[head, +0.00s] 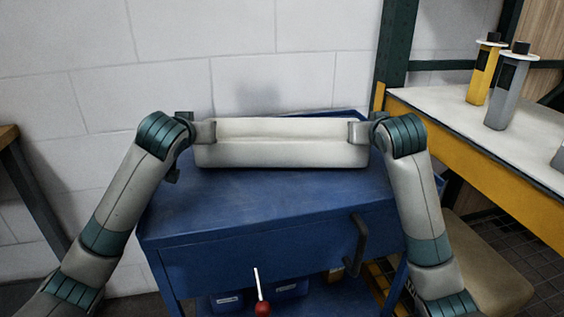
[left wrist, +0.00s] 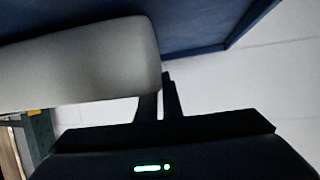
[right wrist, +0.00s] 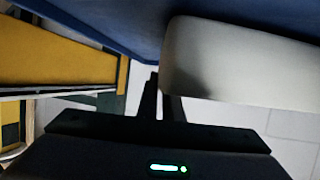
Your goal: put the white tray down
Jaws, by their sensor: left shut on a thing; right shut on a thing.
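The white tray (head: 282,155) is a long, shallow piece over the back of the blue cabinet top (head: 270,200) in the head view. My left gripper (head: 207,131) is shut on its left end and my right gripper (head: 357,132) is shut on its right end. The tray looks about level. In the left wrist view the tray's end (left wrist: 90,65) lies against the dark fingers (left wrist: 163,98). In the right wrist view its other end (right wrist: 235,65) lies against the fingers (right wrist: 160,97). I cannot tell whether its underside touches the cabinet top.
The blue top is clear in front of the tray. A black handle (head: 356,245) and a red-knobbed lever (head: 262,305) are on the cabinet's front side. A yellow-edged bench (head: 455,130) with yellow (head: 482,72) and grey (head: 507,90) devices stands right. A white block wall (head: 240,60) is behind.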

